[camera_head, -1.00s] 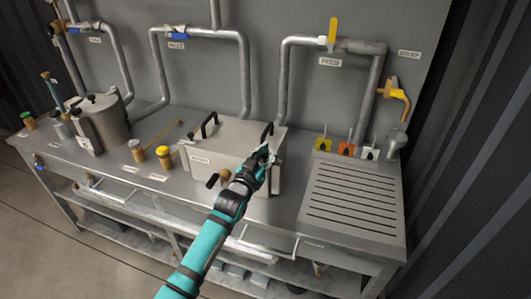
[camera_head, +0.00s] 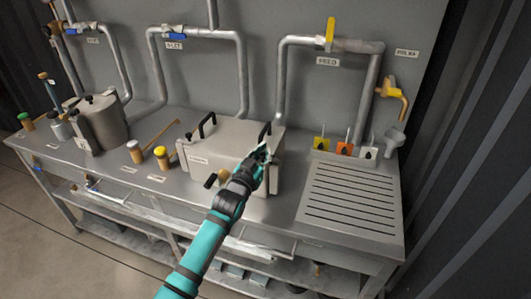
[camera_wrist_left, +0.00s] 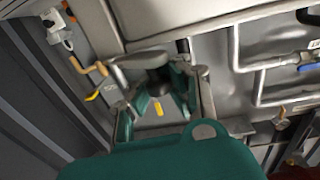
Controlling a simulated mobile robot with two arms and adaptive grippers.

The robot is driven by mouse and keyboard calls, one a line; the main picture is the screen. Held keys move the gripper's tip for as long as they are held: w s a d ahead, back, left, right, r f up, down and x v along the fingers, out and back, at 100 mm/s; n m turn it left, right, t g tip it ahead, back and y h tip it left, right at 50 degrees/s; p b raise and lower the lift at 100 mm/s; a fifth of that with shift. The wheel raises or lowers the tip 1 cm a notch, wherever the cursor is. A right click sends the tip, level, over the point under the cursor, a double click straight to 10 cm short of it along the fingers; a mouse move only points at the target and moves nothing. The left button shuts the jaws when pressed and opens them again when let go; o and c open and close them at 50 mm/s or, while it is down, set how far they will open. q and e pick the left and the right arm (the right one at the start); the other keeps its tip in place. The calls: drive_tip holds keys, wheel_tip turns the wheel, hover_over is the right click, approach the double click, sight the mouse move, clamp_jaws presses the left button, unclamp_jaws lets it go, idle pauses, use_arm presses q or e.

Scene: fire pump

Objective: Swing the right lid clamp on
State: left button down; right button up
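The grey metal box (camera_head: 215,155) with a lid stands in the middle of the bench. A black handle (camera_head: 207,125) is at its back left, and another (camera_head: 265,132) at its back right. A clamp with a black knob (camera_head: 211,181) is at the front left. My left gripper (camera_head: 262,153) is at the right end of the lid and hides what is there. In the wrist view its teal fingers (camera_wrist_left: 162,90) are spread on either side of a dark knob (camera_wrist_left: 155,82) under a grey arm (camera_wrist_left: 143,61). Whether they touch it I cannot tell. My right gripper is not in view.
A slatted drain board (camera_head: 352,200) lies to the right. Several coloured holders, including an orange one (camera_head: 345,148), stand behind it. A round pot (camera_head: 100,120) and yellow-capped jar (camera_head: 161,155) stand left. Pipes with a yellow valve handle (camera_head: 331,32) run along the back.

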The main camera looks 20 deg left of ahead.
use_arm(q)
drive_tip(key=shift+a, duration=0.35)
drive_tip(key=c, duration=1.2)
unclamp_jaws()
drive_tip(key=shift+s+a, duration=0.15)
drive_tip(key=shift+a, duration=0.05)
drive_tip(key=shift+d, duration=0.1)
drive_tip(key=shift+d, duration=0.1)
drive_tip(key=s, duration=0.4)
drive_tip(key=s+a, duration=0.1)
drive_tip(key=s, duration=0.7)
drive_tip(key=shift+a, duration=0.2)
drive_tip(key=shift+o, duration=0.4)
